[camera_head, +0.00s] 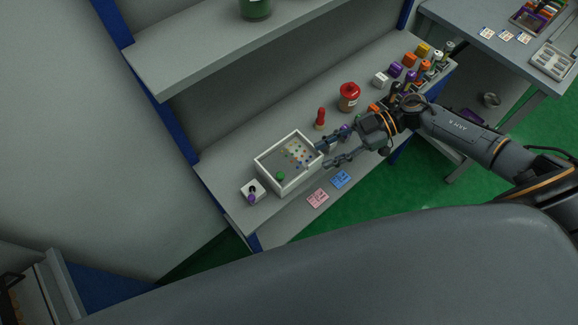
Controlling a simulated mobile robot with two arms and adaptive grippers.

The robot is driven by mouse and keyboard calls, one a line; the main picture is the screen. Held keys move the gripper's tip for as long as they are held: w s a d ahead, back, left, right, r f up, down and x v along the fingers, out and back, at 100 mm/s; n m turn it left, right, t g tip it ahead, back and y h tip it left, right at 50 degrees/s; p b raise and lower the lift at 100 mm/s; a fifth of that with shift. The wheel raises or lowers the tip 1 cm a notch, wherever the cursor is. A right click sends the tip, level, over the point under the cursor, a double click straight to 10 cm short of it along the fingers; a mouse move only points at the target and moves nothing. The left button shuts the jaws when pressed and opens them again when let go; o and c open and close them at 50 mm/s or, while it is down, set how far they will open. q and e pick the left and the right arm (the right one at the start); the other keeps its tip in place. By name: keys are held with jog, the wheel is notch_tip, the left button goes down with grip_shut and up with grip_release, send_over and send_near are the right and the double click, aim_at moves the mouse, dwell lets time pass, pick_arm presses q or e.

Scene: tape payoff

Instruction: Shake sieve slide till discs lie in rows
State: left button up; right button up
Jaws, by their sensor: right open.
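A white-walled tray (268,161), seemingly the sieve slide, lies on the grey shelf. Small coloured discs (297,151) are scattered over its far part. A green round piece (281,176) sits in its near left part. My right gripper (322,155) is open at the tray's right end, its fingers pointing left towards the tray wall. I cannot tell whether a finger touches the wall. No object shows clearly between the fingers. My left gripper is out of view.
A white block with a purple piece (251,194) stands left of the tray. A red bottle (320,119) and red jar (349,97) stand behind my gripper. Pink (318,198) and blue (340,180) cards lie in front. Several coloured containers crowd the shelf's right end.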

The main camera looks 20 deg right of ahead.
aim_at(283, 174)
jog(key=p+x, duration=0.2)
jog(key=x, duration=0.8)
jog(key=shift+p, duration=0.3)
jog(key=shift+a+f, duration=0.25)
jog(key=shift+a, duration=0.2)
grip_shut()
jog(key=shift+d, duration=0.1)
